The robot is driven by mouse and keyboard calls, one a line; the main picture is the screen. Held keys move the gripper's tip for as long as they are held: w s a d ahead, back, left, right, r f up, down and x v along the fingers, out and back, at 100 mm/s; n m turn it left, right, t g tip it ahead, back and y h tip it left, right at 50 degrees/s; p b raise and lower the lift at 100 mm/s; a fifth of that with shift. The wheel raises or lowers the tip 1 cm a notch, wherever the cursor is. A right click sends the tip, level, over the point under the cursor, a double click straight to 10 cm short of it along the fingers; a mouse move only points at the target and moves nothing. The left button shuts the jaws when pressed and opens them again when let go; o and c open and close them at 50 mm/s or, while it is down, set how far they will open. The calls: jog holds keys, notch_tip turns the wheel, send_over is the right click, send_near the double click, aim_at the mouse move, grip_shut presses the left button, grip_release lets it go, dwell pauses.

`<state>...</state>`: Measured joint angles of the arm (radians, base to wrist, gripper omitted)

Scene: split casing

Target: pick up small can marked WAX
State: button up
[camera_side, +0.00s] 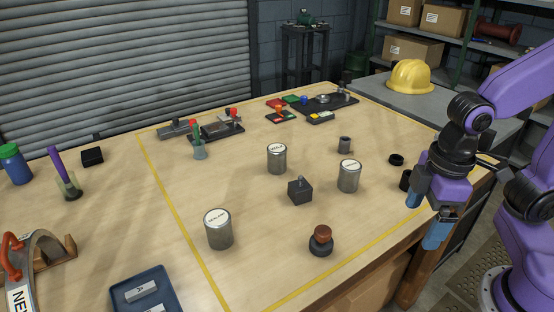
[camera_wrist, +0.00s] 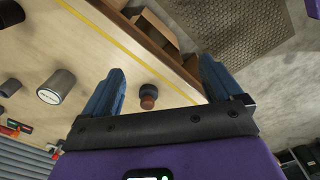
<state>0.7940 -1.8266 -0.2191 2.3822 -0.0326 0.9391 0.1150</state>
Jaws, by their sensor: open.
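Three metal cans with white lids stand upright on the wooden table in the side view: one at the middle back (camera_side: 277,160), one to its right (camera_side: 349,178) and one at front left (camera_side: 219,231). The front-left lid seems to read SEALANT; the other two labels are too small to read surely, so I cannot tell which is WAX. My gripper (camera_side: 425,214) is open and empty, above the table's right edge, to the right of all the cans. In the wrist view its fingers (camera_wrist: 163,68) are spread, with one can (camera_wrist: 57,86) at the left, outside them.
A brown-topped black knob (camera_side: 321,241) and a black block (camera_side: 300,191) stand near the cans. A small grey cylinder (camera_side: 344,145) and a black ring (camera_side: 396,160) lie further back. A blue tray (camera_side: 145,290) is at front left.

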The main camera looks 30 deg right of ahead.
jog(key=w+a+r+m, duration=0.2)
jog(key=w+a+m, duration=0.35)
jog(key=w, duration=0.65)
jog(key=m+t+h, duration=0.2)
jog(key=m+h, duration=0.2)
jog(key=m, duration=1.1)
send_over(275, 149)
jog(key=s+a, duration=0.3)
jog(key=a, duration=0.1)
jog(key=x, duration=1.1)
jog(key=shift+w+f, duration=0.1)
jog(key=shift+w, duration=0.1)
jog(key=shift+x, duration=2.7)
jog(key=shift+s+d, duration=0.1)
jog(key=shift+y, duration=0.3)
jog(key=c, duration=1.2)
